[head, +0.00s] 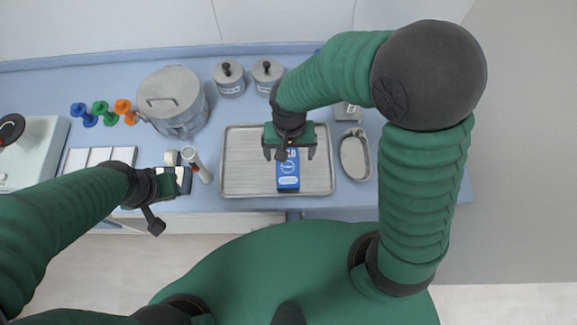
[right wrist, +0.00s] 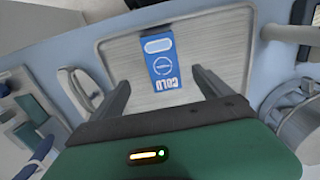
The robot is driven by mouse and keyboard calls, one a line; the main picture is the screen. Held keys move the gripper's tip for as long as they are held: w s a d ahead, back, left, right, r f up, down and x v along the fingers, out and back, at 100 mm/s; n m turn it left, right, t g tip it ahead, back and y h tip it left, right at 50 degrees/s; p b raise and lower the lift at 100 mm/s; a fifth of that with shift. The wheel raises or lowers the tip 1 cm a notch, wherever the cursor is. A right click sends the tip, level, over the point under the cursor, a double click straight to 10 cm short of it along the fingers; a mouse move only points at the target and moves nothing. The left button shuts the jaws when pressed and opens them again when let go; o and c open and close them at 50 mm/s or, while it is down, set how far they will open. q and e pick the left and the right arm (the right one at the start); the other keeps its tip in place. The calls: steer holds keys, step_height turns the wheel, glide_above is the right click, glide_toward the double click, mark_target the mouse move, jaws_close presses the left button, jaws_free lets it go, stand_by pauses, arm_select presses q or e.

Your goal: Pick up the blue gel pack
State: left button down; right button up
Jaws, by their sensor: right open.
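The blue gel pack (head: 288,178) lies on the metal tray (head: 240,182), and its far end is hidden under my right gripper in the head view. It is blue with white print, and it shows more fully in the right wrist view (right wrist: 163,68). My right gripper (head: 290,154) is open above the pack, with one finger to each side of it. In the right wrist view the fingers (right wrist: 159,82) are apart, the pack shows between and beyond them, and neither visibly touches it. My left gripper (head: 180,180) is at the counter's front edge, left of the tray; its jaws are unclear.
A kidney dish (head: 355,157) stands right of the tray. A large lidded pot (head: 172,100) and two small lidded jars (head: 228,78) stand to the left and back. A white tube (head: 197,164) is beside my left gripper.

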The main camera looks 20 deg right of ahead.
mark_target(288, 167)
steer(key=f, duration=0.3)
steer(key=shift+a+f, duration=0.2)
steer(key=shift+f, duration=0.15)
steer(key=f, duration=0.6)
steer(key=shift+w+d+p, duration=0.3)
steer(key=shift+w, duration=0.1)
steer(key=shift+a, duration=0.25)
steer(key=shift+c, duration=0.3)
steer(key=shift+s+a+r, duration=0.1)
steer(key=shift+a+r, duration=0.05)
steer(key=shift+a, duration=0.05)
steer(key=c, duration=0.5)
steer(key=shift+d, duration=0.25)
steer(key=c, duration=1.2)
